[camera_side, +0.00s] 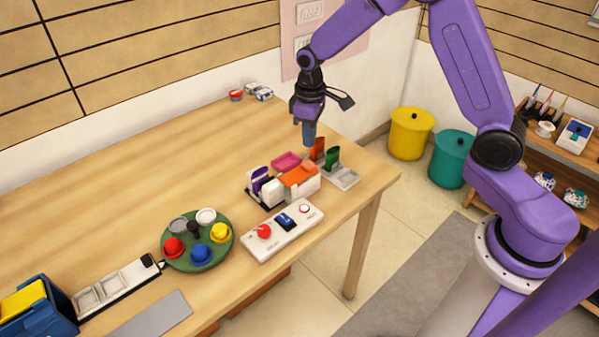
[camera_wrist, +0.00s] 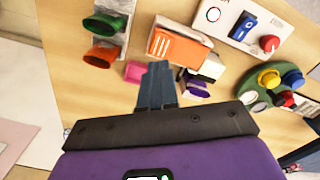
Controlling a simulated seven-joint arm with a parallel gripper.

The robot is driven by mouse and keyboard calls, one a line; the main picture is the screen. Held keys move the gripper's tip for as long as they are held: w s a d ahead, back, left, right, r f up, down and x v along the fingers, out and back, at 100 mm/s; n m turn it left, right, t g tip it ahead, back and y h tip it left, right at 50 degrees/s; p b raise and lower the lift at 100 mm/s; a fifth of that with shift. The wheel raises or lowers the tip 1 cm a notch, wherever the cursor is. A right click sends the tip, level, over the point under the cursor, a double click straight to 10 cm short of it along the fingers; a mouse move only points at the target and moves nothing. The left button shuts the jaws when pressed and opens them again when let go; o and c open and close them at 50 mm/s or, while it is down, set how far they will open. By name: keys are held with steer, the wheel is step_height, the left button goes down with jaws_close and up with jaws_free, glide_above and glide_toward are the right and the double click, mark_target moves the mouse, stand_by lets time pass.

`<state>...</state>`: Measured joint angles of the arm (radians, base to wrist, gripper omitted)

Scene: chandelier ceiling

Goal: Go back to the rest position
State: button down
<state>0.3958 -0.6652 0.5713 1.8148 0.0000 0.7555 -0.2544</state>
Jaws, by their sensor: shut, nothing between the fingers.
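My purple arm reaches over the far right part of the wooden table. My gripper (camera_side: 309,140) points down with its fingers together and nothing between them. In the side view its tips are just left of an orange cup-like piece (camera_side: 317,149) and above the table. In the wrist view the closed blue-grey fingers (camera_wrist: 158,82) show beside a pink dish (camera_wrist: 133,72). How high the tips are above the table is hard to tell.
A green piece (camera_side: 332,157) stands by the orange one on a grey-white base. An orange-topped box (camera_side: 300,178), a white switch panel (camera_side: 282,230) and a green round tray (camera_side: 213,262) are nearby. The left middle of the table is clear.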

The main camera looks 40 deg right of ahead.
steer(key=s+a+r+n, duration=0.2)
steer(key=s+a+r, duration=0.15)
steer(key=s, duration=0.45)
steer(key=s+a+r+n, duration=0.15)
steer(key=s+r, duration=0.25)
steer(key=s, duration=0.5)
steer(key=s+d+r+n, duration=0.1)
steer(key=s+d, duration=0.1)
steer(key=s, duration=0.6)
steer(key=s+d+r+n, duration=0.1)
steer(key=s+d+n, duration=0.1)
steer(key=s, duration=0.6)
steer(key=shift+d, duration=0.35)
steer(key=shift+r, duration=0.1)
